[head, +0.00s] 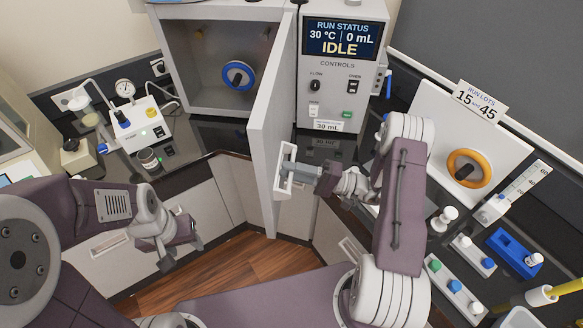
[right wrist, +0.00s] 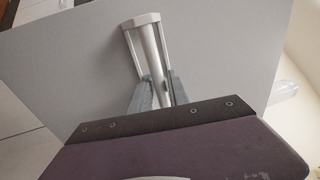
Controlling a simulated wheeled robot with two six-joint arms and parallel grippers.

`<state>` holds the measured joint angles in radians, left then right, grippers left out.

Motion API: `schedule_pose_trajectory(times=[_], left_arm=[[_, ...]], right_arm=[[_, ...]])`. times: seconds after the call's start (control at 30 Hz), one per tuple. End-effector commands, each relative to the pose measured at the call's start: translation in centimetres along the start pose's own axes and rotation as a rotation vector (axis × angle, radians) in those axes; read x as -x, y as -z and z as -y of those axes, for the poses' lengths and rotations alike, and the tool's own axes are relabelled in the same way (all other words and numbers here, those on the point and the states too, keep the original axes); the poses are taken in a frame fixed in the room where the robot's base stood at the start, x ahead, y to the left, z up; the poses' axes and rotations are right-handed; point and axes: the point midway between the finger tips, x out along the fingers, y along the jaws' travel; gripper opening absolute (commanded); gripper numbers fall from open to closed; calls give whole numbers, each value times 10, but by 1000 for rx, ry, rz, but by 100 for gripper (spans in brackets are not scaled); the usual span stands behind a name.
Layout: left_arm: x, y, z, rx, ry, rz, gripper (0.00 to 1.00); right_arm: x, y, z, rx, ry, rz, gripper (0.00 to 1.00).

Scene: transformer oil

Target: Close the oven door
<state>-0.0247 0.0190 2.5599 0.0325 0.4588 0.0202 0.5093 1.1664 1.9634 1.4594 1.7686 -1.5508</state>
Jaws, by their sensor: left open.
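The oven (head: 205,108) is a grey box at the back with its front open; a blue ring (head: 238,75) shows inside. Its grey door (head: 262,150) is swung out toward me, hinged on the oven's right side, and also fills much of the right wrist view (right wrist: 75,85). A pale bar handle (head: 283,172) stands on the door's face; it also shows in the right wrist view (right wrist: 148,50). My right gripper (head: 300,170) is at this handle, its fingers (right wrist: 157,95) close on both sides of the bar.
A control box (head: 342,65) reading IDLE stands right of the oven, close behind the door. A gauge unit (head: 137,125) and a small jar (head: 148,158) are on the left counter. A white board (head: 425,150) with an orange ring and several vials are at right. Floor below the door is free.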

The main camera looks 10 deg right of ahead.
Motion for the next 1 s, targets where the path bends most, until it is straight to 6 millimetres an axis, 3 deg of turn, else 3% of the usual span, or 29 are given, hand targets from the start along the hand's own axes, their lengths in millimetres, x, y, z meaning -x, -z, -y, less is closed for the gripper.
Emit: schedule_pose_trajectory(times=[0.07, 0.17, 1.0], left_arm=[[0, 0, 0, 0, 0, 0, 49], [0, 0, 0, 0, 0, 0, 49], [0, 0, 0, 0, 0, 0, 49]], right_arm=[[0, 0, 0, 0, 0, 0, 22], [0, 0, 0, 0, 0, 1, 0], [0, 0, 0, -1, -1, 2, 0]])
